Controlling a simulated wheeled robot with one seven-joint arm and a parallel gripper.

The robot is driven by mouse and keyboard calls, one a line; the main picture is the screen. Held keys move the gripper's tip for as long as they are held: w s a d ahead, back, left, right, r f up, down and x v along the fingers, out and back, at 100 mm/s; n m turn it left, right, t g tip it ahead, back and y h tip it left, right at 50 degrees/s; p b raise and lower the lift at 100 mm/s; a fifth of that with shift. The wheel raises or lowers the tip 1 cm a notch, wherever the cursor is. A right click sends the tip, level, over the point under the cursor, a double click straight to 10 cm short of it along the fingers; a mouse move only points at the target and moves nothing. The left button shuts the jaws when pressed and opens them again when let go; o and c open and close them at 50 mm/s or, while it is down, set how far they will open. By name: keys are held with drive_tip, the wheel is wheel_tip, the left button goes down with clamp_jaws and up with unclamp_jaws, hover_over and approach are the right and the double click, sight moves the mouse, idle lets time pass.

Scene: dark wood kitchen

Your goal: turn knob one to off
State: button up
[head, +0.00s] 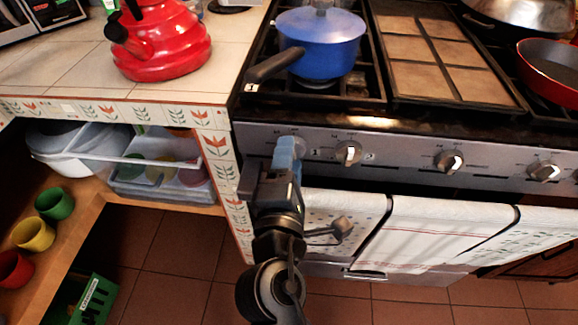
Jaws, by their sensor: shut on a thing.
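The stove's front panel (400,158) carries a row of knobs. My gripper (287,150) reaches the left end of this row, its blue fingertips against the panel and shut on the leftmost knob, which I take as knob one. The fingers hide that knob almost wholly, so its pointer angle cannot be read. To its right are a second knob (348,153), a third knob (449,161) and a fourth knob (543,171), all clear of the gripper.
A blue pot (325,45) sits on the left burner, its handle pointing toward the counter. A red pan (553,68) is at the right. A red kettle (165,45) stands on the tiled counter. Towels (440,230) hang below the knobs. Open shelves with cups are at left.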

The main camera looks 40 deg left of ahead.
drive_tip(key=shift+m+b, duration=0.7)
drive_tip(key=shift+m, duration=0.5)
drive_tip(key=o, duration=1)
drive_tip(key=shift+o, duration=0.2)
drive_tip(key=v, duration=0.8)
drive_tip(key=shift+w, duration=0.1)
